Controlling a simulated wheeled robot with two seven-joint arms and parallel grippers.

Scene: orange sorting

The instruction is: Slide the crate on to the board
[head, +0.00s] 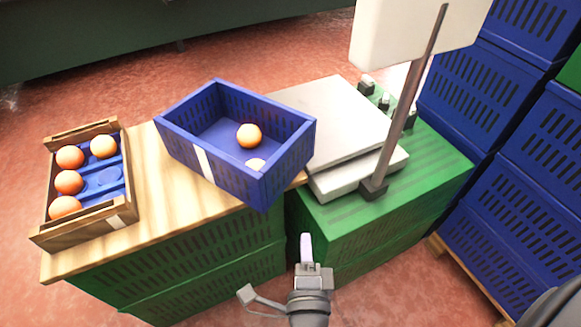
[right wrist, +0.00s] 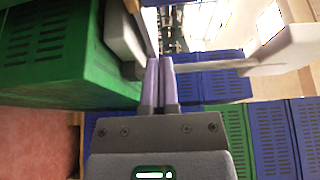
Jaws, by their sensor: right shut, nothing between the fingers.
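My left gripper is not in view.
A wooden tray (head: 125,214) with several oranges stands at the board's left end. The scale's post (head: 405,110) and display (head: 400,35) rise at the right over a green crate (head: 440,165). Stacked blue crates (head: 475,85) stand farther right.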

